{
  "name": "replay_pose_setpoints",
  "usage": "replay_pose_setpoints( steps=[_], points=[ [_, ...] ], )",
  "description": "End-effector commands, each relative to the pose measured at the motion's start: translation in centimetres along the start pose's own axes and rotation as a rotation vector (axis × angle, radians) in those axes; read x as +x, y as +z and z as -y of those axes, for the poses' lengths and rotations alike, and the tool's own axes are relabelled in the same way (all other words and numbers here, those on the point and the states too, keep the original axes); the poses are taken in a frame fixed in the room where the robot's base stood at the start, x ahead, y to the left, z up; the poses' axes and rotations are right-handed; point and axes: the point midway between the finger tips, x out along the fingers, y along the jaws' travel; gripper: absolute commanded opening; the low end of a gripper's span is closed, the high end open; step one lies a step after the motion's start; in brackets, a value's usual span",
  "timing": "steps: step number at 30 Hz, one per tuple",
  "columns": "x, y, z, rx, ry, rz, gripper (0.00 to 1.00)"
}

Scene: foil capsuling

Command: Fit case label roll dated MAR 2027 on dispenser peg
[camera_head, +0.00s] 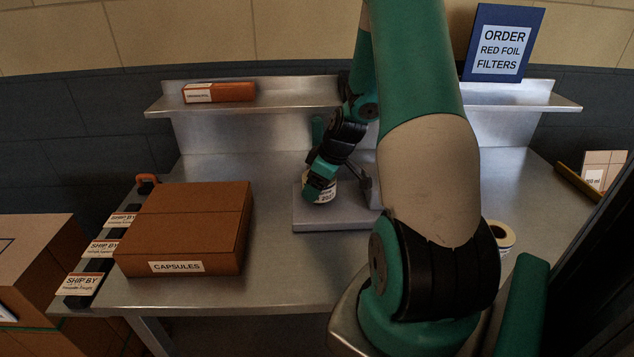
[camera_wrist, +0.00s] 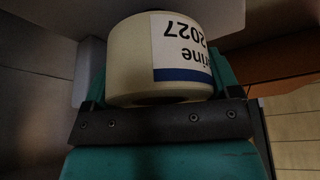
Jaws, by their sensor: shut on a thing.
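A cream label roll (camera_wrist: 135,60) with a white and blue label sits between the fingers of my gripper (camera_wrist: 162,90) in the wrist view. The label reads upside down, with "2027" and the end of a word, "rine"; the month is not visible. In the head view my gripper (camera_head: 318,180) is shut on this roll (camera_head: 325,196), low over the grey dispenser base (camera_head: 320,224). A grey upright part (camera_head: 366,182) stands just right of the roll. The peg is hidden, so I cannot tell whether the roll is around it or touching it.
Another roll (camera_head: 503,235) stands at the right, partly behind my arm. A brown CAPSULES box (camera_head: 190,225) fills the left of the steel table (camera_head: 225,291). SHIP BY cards (camera_head: 80,284) line the left edge. A shelf (camera_head: 290,95) behind holds an orange-brown box (camera_head: 232,92) and an order sign (camera_head: 502,45).

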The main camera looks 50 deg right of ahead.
Motion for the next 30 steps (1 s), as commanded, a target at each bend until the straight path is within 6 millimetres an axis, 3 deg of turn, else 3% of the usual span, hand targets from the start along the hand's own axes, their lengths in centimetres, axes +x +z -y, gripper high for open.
replay_pose_setpoints(
  steps=[30],
  points=[
    [2.4, 1.0, 0.0, 0.000, 0.000, 0.000, 0.55]
  ],
)
